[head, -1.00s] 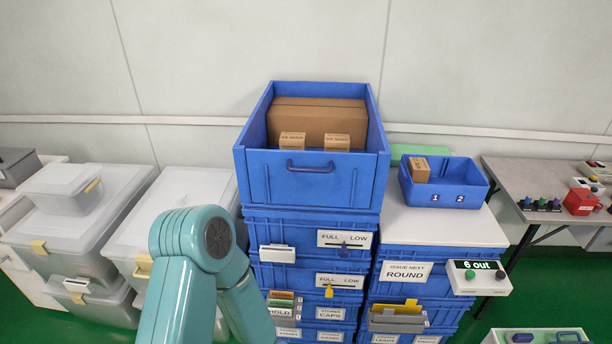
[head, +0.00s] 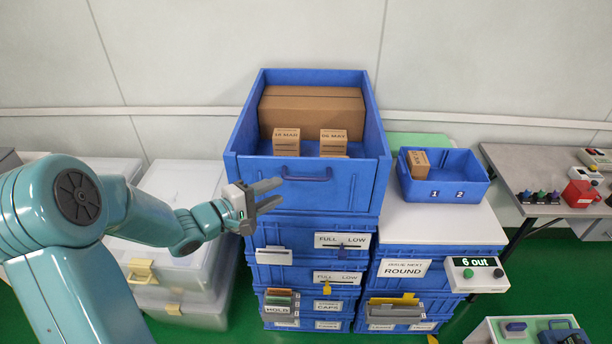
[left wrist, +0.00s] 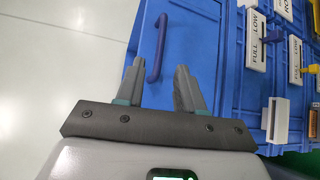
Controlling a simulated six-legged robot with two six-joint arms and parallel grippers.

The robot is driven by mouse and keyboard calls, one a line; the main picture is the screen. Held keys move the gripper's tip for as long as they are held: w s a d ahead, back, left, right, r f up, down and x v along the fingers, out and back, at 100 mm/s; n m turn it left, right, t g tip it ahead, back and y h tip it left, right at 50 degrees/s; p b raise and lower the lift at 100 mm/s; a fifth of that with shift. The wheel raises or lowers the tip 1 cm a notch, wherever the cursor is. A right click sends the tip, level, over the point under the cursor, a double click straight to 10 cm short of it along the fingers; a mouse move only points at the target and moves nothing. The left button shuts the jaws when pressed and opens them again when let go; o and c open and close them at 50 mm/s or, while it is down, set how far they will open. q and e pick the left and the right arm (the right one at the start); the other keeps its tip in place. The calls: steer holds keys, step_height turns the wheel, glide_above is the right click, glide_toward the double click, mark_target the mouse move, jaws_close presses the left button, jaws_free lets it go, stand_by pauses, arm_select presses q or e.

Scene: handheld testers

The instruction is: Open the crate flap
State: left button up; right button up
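The top blue crate (head: 380,135) stands on the central stack. Its front flap (head: 335,188) is upright and looks closed, with a dark blue bar handle (head: 305,179) near its top. My left gripper (head: 272,192) is open and empty in front of the flap, just left of the handle. In the left wrist view the flap (left wrist: 200,35) shows ahead. The handle (left wrist: 158,50) shows beyond and between the spread fingertips (left wrist: 160,72); I see no contact. My right gripper is not in view.
Inside the top crate are a large carton (head: 312,110) and small boxes (head: 287,142). A small blue bin (head: 470,192) sits on a white top at right. Labelled crates (head: 300,232) stand below. Clear lidded bins (head: 185,190) stand at left.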

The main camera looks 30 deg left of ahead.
mark_target(303, 180)
arm_select(q)
steer(key=p+x, duration=0.1)
steer(key=x, duration=0.9)
steer(key=shift+w+d+f, duration=0.1)
steer(key=shift+w, duration=0.1)
steer(key=shift+s, duration=0.1)
jaws_close()
